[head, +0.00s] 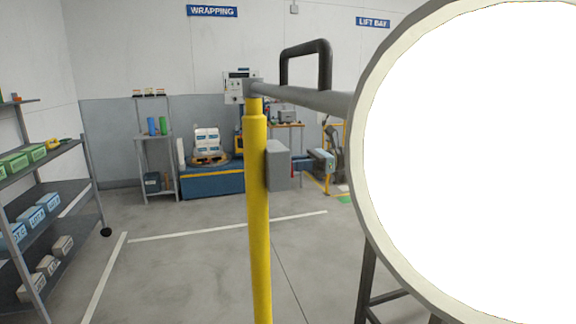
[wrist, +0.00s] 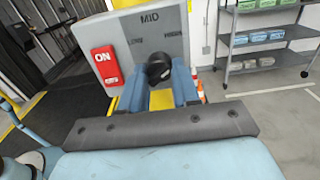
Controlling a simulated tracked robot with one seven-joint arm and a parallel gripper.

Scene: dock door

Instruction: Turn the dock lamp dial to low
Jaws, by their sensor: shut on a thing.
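The dock lamp's grey control box (wrist: 170,30) is on a yellow post in the wrist view, close ahead of my gripper (wrist: 160,85). I cannot tell which setting the dial points to. In the head view the box (head: 280,165) shows from behind or the side, hiding the dial. The lamp's big white disc (head: 470,160) glows at right.
The yellow post (head: 258,210) stands close in front, with a grey bar and handle (head: 305,62) at its top. Shelves with bins (head: 45,200) stand at left. A wrapping station (head: 210,180) is behind. Open floor (head: 190,265) lies left of the post.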

